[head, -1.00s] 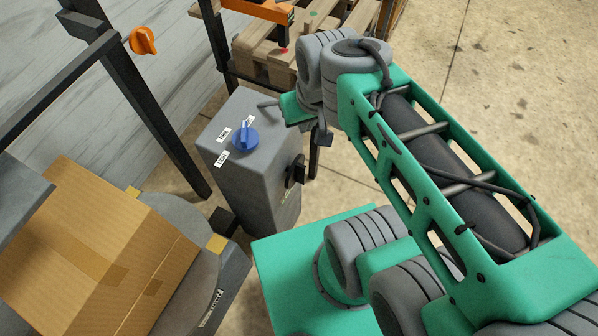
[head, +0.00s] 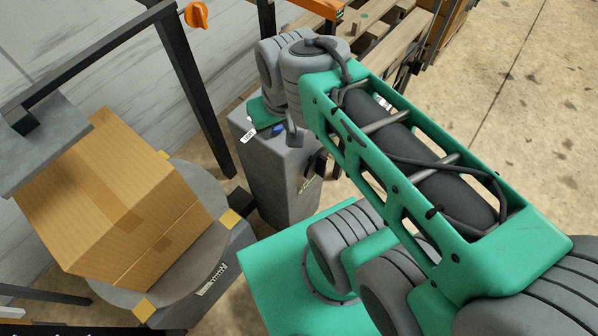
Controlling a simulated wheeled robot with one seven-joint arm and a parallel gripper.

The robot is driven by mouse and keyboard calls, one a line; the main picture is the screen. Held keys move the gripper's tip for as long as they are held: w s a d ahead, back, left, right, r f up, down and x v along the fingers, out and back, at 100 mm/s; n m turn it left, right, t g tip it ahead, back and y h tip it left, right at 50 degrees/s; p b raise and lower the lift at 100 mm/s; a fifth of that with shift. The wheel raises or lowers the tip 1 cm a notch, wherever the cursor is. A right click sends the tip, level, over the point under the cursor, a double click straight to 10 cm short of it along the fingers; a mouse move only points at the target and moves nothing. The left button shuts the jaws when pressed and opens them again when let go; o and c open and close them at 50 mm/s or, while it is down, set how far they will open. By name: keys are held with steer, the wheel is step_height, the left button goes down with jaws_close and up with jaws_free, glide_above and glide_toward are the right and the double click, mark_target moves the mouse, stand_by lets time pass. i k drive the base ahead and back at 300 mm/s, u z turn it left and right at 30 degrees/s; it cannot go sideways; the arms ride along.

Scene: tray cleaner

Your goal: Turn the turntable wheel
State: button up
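A round grey turntable (head: 213,194) with yellow patches on its rim stands at the lower left, and a cardboard box (head: 125,205) sits on it, hiding much of its top. A grey pedestal (head: 285,185) stands right of it. Its blue knob (head: 278,130) is mostly hidden behind the wrist of my arm, and one white label (head: 247,138) shows beside it. A dark fitting (head: 316,163) sticks out from the pedestal's right side. My arm reaches from the lower right to above the pedestal. I cannot make out my gripper's fingers; they are hidden beyond the wrist.
A grey plate (head: 50,140) juts over the box's upper left. Wooden pallets (head: 385,35) stand at the back. The floor (head: 520,110) at right is clear.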

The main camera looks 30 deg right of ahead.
mark_target(316, 163)
steer(key=u, duration=1.35)
steer(key=k, duration=1.15)
